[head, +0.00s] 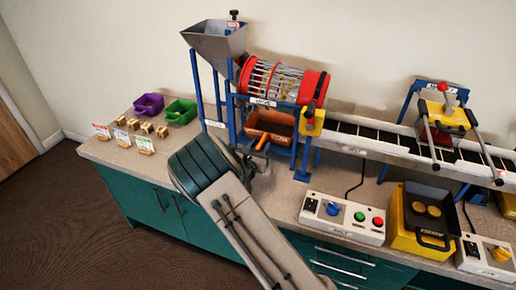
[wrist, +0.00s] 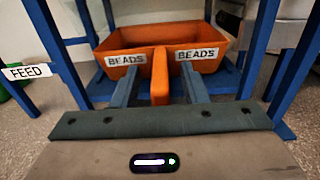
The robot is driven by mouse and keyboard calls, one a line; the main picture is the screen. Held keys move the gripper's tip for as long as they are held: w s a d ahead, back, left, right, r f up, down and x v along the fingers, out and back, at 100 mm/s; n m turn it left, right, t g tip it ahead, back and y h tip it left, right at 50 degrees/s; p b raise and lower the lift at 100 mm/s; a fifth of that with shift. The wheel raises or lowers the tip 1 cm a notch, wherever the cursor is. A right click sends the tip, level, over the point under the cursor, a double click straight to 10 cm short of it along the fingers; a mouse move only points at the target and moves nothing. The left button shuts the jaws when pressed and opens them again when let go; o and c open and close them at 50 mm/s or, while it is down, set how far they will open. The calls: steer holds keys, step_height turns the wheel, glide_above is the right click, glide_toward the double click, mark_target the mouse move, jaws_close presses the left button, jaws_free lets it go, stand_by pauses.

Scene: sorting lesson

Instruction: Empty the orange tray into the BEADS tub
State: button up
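The orange tray (head: 283,138) sits under the striped drum, inside the blue frame. In the wrist view the tray (wrist: 145,38) carries two BEADS labels, and its orange handle (wrist: 160,76) points toward me. My gripper (wrist: 160,84) is open, with one finger on each side of the handle and a gap showing on both sides. In the head view my gripper (head: 251,156) is at the handle, partly hidden by my arm. The tray's contents cannot be made out. A purple tub (head: 148,104) and a green tub (head: 180,111) stand at the back left; their labels are unreadable.
Blue frame legs (wrist: 262,60) stand close on both sides of the tray. Small wooden blocks (head: 147,128) and cards (head: 145,144) are before the tubs. A control box (head: 342,217) and yellow bin (head: 410,240) are to the right. Counter between cards and frame is partly free.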

jaws_close()
steer(key=shift+r, duration=0.2)
steer(key=shift+r+p, duration=0.35)
steer(key=shift+r, duration=0.1)
steer(key=shift+s, duration=0.1)
steer(key=p+v, duration=0.2)
steer(key=v, duration=1.9)
stand_by(0.6)
steer(key=shift+r+p, duration=0.15)
steer(key=shift+p, duration=0.15)
